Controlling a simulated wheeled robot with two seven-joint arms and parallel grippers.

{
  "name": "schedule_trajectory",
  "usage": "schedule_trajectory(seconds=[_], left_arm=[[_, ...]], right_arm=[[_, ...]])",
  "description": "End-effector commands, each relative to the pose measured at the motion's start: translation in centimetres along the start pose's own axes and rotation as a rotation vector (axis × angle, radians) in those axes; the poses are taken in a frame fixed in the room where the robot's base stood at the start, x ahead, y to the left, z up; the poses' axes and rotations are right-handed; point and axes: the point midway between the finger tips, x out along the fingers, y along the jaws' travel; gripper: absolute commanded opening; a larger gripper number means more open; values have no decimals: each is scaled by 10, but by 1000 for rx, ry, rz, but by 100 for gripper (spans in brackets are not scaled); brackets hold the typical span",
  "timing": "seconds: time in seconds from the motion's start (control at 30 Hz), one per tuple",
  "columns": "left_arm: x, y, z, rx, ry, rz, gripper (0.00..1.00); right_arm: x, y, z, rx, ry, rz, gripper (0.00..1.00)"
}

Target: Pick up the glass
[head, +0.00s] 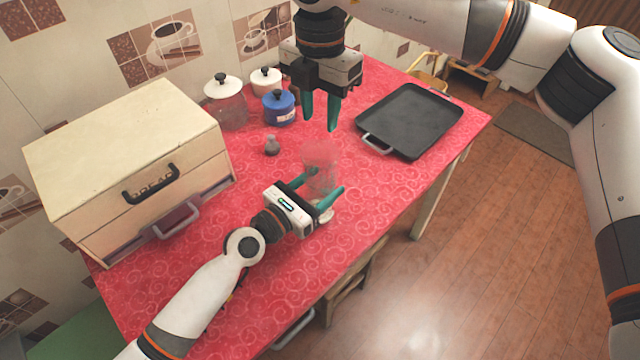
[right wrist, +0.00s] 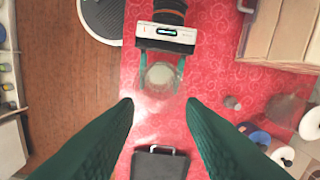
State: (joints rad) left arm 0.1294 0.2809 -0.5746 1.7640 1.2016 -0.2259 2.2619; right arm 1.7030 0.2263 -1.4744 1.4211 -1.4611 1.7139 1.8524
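A clear, see-through glass (head: 321,156) stands upright near the right edge of the red counter. It also shows from above in the right wrist view (right wrist: 161,76). My left gripper (head: 318,188) comes in from the lower left, low at the glass. Its teal fingers are spread wide, one on each side of the glass; whether they touch it is hard to tell. My right gripper (head: 320,110) hangs above and behind the glass, fingers pointing down, open and empty. In its wrist view (right wrist: 160,122) nothing is between the fingertips.
A black tray (head: 410,118) lies right of my right gripper. A wooden bread box (head: 130,150) stands on the left. A small grey shaker (head: 272,146), a blue pot (head: 279,108) and a lidded jar (head: 227,105) stand behind the glass. The front of the counter is clear.

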Motion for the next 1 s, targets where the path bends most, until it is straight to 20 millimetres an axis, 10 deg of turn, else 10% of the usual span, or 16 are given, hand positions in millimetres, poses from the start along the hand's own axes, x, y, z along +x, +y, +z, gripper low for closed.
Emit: schedule_trajectory(seconds=[0.4,1.0], left_arm=[[0,0,0,0,0,0,30],[0,0,0,1,0,0,30]], right_arm=[[18,15,16,-240,189,-27,89],[36,27,39,-625,552,-182,89]])
